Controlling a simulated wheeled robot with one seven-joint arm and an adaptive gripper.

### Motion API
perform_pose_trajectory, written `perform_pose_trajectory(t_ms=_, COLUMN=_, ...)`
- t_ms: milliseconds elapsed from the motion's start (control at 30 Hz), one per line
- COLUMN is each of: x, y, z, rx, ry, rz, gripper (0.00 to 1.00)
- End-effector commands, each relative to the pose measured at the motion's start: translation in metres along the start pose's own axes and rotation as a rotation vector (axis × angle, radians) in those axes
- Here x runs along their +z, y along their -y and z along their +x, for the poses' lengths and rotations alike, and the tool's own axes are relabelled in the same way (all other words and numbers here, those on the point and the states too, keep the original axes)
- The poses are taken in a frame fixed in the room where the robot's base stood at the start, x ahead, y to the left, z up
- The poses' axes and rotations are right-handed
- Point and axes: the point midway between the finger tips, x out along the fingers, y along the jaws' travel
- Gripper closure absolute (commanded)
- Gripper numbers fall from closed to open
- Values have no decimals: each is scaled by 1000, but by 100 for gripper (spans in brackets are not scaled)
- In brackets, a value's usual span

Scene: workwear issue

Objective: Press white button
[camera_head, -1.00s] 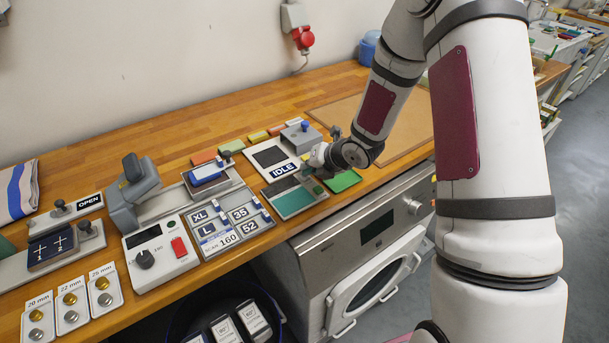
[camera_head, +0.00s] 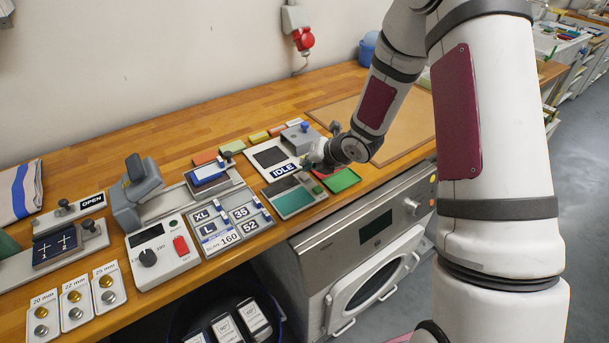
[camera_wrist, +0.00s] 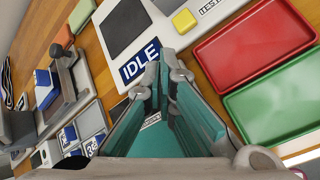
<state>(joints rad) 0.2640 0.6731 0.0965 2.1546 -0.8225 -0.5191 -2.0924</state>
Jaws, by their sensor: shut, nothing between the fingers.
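The white panel (camera_head: 256,148) with a dark screen and a blue IDLE label (camera_head: 284,170) lies on the bench. In the wrist view the same IDLE label (camera_wrist: 139,61) is just beyond my fingertips, and a yellow square (camera_wrist: 184,20) sits on the panel. I cannot pick out a white button for certain; my gripper hides part of the panel. My gripper (camera_wrist: 164,70) has its teal fingers together and empty, pointing at the panel's edge near the label. In the head view my gripper (camera_head: 308,165) is low over the panel's right end; contact cannot be told.
A red tray (camera_wrist: 255,40) and a green tray (camera_wrist: 280,95) lie right of the panel. A grey tray with a teal pad (camera_head: 293,198) lies in front. A control box (camera_head: 160,248) and size holders (camera_head: 228,225) stand left.

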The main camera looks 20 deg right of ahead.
Motion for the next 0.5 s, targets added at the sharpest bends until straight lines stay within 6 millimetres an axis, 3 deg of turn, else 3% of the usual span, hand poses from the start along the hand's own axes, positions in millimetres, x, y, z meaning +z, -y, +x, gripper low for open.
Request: perform_pose_trajectory(t_ms=500, x=21, y=-22, z=-32, rx=1, ry=1, rz=-1, gripper=100)
